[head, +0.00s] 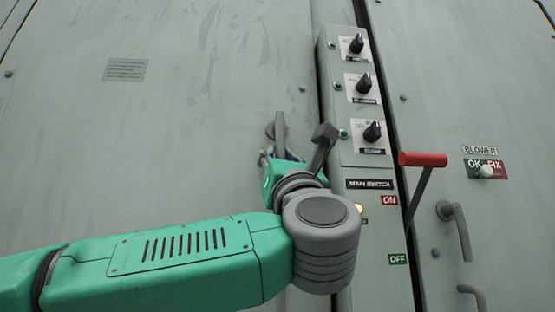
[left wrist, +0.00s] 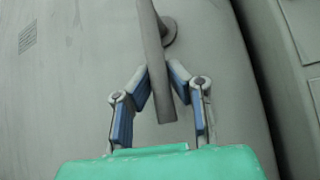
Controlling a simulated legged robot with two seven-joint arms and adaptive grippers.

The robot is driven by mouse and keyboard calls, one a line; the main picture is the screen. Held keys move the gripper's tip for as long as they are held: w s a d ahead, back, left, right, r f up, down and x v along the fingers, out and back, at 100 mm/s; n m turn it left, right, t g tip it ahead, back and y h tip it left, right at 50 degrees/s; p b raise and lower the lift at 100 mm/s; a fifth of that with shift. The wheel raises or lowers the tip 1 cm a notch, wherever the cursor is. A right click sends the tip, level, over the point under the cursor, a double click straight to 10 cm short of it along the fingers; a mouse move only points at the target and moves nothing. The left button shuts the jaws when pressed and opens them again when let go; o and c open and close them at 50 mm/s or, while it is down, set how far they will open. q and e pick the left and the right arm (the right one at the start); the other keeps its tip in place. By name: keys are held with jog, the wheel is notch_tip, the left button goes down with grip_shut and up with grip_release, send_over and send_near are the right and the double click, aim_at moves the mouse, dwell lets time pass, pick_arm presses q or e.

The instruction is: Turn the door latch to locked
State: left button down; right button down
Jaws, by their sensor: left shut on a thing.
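The door latch (head: 280,128) is a grey lever on a round base, on the large grey-green door panel left of the switch column. In the head view its lever stands roughly upright, and its lower part is hidden by my gripper. My left gripper (head: 273,158) is at the lower part of the lever. In the left wrist view the latch lever (left wrist: 152,40) runs down between the blue-padded fingers of my left gripper (left wrist: 163,78), which is shut on it. My right gripper is out of view.
The switch column (head: 333,110) with several black knobs stands just right of the latch. A red-handled main switch lever (head: 422,160) sticks out beside it, near ON and OFF labels. Another door handle (head: 458,230) and a blower switch (head: 486,171) are at the right.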

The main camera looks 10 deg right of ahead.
pick_arm(q)
jog(key=c, duration=1.5)
grip_release()
jog(key=shift+s+r, duration=0.1)
jog(key=shift+f, duration=0.2)
jog(key=v, duration=1.1)
jog(key=shift+s+f, duration=0.25)
jog(key=shift+f, duration=0.05)
jog(key=shift+d, duration=0.1)
